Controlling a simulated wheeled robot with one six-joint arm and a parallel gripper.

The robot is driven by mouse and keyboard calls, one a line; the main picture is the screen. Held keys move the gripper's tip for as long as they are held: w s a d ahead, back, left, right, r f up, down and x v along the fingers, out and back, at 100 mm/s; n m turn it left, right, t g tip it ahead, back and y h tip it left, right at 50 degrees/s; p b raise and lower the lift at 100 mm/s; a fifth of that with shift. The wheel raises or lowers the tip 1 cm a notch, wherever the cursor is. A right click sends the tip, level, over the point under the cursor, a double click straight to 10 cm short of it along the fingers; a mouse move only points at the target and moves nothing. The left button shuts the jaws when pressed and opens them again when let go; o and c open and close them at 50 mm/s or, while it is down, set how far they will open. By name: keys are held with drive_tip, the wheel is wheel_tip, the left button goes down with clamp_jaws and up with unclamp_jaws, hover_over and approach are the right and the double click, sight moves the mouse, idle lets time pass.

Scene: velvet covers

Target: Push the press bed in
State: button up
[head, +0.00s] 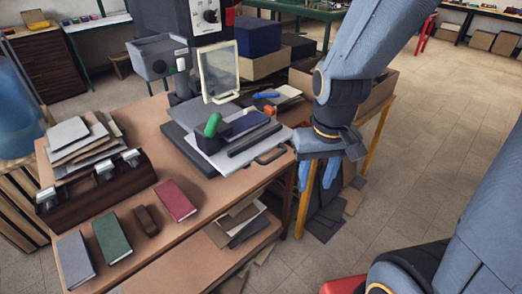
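The press bed (212,170) is a flat grey plate on the brown table, below the upright framed panel (218,72). A dark loop handle (271,157) sits at its front right edge. A green-knobbed dark block (212,130), a dark blue book (247,122) and a dark bar (255,139) lie on the bed. My gripper (319,176) points down past the table's right edge, right of the handle and apart from it in the picture. Its two blue fingers are spread with a gap between them, and nothing shows between them.
The brown table (190,196) holds red (175,201), green (112,239) and grey (75,259) books. A dark clamp rack (97,190) and a paper stack (78,142) stand at left. Yellow legs (304,212) stand beside my gripper. Boxes are behind; open floor lies right.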

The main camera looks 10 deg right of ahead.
drive_tip(key=shift+w+a+r, duration=0.1)
drive_tip(key=shift+w+r, duration=0.05)
drive_tip(key=shift+w, duration=0.2)
drive_tip(key=shift+c, duration=0.8)
drive_tip(key=m+y+p, duration=0.1)
drive_tip(key=m+p, duration=0.3)
drive_tip(key=m, duration=0.7)
approach(274, 158)
drive_tip(key=shift+t, duration=0.4)
drive_tip(key=shift+w+a+f+p, duration=0.1)
drive_tip(key=shift+a+f, duration=0.05)
drive_tip(key=shift+f, duration=1.05)
drive_tip(key=shift+w+a+f+p, duration=0.1)
drive_tip(key=shift+w+f, duration=0.05)
drive_tip(key=shift+f, duration=1.1)
drive_tip(key=shift+w+a+f+p, duration=0.1)
drive_tip(key=shift+a+f, duration=0.05)
drive_tip(key=shift+f, duration=1.05)
clamp_jaws()
